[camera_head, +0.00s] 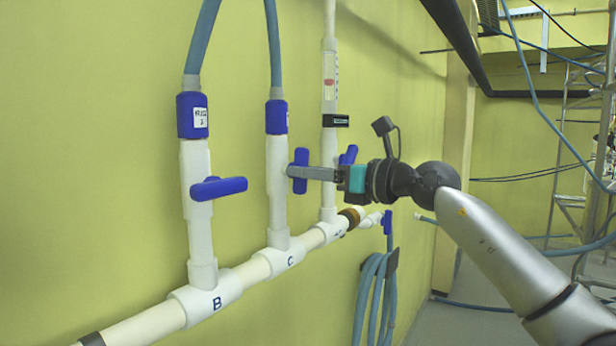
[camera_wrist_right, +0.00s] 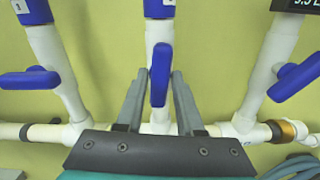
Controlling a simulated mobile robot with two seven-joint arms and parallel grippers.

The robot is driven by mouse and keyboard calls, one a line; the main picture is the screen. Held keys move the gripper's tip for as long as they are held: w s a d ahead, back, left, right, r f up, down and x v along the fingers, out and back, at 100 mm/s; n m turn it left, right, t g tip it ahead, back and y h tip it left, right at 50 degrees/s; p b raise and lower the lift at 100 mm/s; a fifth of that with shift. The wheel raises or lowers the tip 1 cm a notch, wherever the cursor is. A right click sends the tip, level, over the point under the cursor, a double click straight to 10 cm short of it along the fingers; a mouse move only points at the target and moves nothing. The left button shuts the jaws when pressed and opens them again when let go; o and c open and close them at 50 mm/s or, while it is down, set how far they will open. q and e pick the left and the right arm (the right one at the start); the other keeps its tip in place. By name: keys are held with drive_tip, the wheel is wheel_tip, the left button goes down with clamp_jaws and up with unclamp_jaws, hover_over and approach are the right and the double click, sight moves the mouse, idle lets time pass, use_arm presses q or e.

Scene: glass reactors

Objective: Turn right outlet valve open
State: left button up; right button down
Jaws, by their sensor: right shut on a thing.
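The blue valve handle (camera_head: 300,184) sits on the white vertical pipe marked C in the head view. It also shows in the centre of the right wrist view (camera_wrist_right: 161,72), its long side running up and down the picture. My right gripper (camera_head: 291,172) reaches in from the right and is shut on this handle, one grey finger on each side (camera_wrist_right: 162,84). The fingers hide part of the handle in the head view. My left gripper is in neither view.
Another blue handle (camera_head: 218,188) stands crosswise on pipe B to the left. A third blue handle (camera_head: 348,156) is on the flow-meter pipe (camera_head: 329,90), close behind my gripper. A white horizontal pipe (camera_head: 255,270) joins them below. A coiled blue hose (camera_head: 372,295) hangs lower right.

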idle(0.3)
drive_tip(key=c, duration=0.7)
unclamp_jaws()
drive_tip(key=shift+d, duration=0.1)
drive_tip(key=b+v, duration=0.3)
drive_tip(key=v, duration=1.2)
drive_tip(key=shift+s, duration=0.1)
